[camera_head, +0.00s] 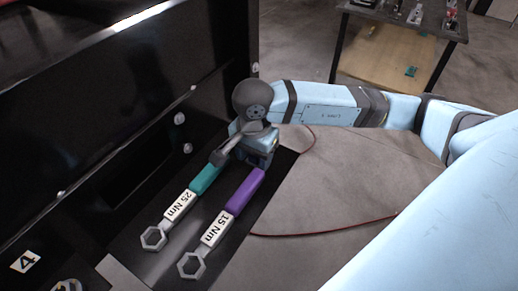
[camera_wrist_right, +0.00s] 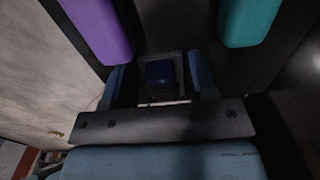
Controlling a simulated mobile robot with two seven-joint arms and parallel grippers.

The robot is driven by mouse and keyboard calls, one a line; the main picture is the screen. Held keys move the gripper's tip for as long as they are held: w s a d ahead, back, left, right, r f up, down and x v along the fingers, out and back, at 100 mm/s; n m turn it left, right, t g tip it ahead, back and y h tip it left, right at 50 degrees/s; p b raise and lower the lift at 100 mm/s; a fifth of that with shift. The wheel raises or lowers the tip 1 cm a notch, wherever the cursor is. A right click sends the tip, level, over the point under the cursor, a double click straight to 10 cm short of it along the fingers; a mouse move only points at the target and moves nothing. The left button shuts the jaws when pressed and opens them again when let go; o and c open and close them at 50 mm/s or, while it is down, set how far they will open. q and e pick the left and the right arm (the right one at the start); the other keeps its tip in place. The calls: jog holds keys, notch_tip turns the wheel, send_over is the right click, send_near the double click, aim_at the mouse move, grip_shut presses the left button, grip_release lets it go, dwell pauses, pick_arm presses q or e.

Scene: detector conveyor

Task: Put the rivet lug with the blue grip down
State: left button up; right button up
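My right gripper (camera_head: 262,156) is low over the dark shelf, by the upper ends of two wrenches. A dark blue block (camera_wrist_right: 160,74), seemingly the blue grip of the rivet lug, sits between its two light blue fingers in the right wrist view. A grey shaft (camera_head: 240,141) sticks out from the gripper towards the lower left in the head view; it looks like part of the held tool. The rest of the lug is hidden by the gripper. Whether the lug touches the shelf is unclear. My left gripper is out of view.
A teal-grip wrench (camera_head: 203,178) marked 25 Nm and a purple-grip wrench (camera_head: 245,190) marked 15 Nm lie side by side on the dark shelf (camera_head: 135,205). A black panel (camera_head: 90,120) rises at left. A table (camera_head: 400,60) stands at the back.

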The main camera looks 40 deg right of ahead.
jog(key=c, duration=0.6)
jog(key=shift+c, duration=0.2)
notch_tip(320, 180, up, 20)
jog(key=shift+w, duration=0.1)
jog(key=w+f+n+p, duration=0.1)
jog(key=f+n+p, duration=0.2)
jog(key=f+n, duration=0.1)
jog(key=w+a+f+n+p, duration=0.1)
jog(key=w+f+n+p, duration=0.1)
jog(key=f+n+p, duration=0.1)
jog(key=w+f+n+p, duration=0.1)
jog(key=f+n+p, duration=0.2)
jog(key=f+n, duration=0.3)
jog(key=shift+w+a, duration=0.3)
jog(key=shift+w, duration=0.05)
jog(key=shift+f+n, duration=0.2)
jog(key=shift+n, duration=0.1)
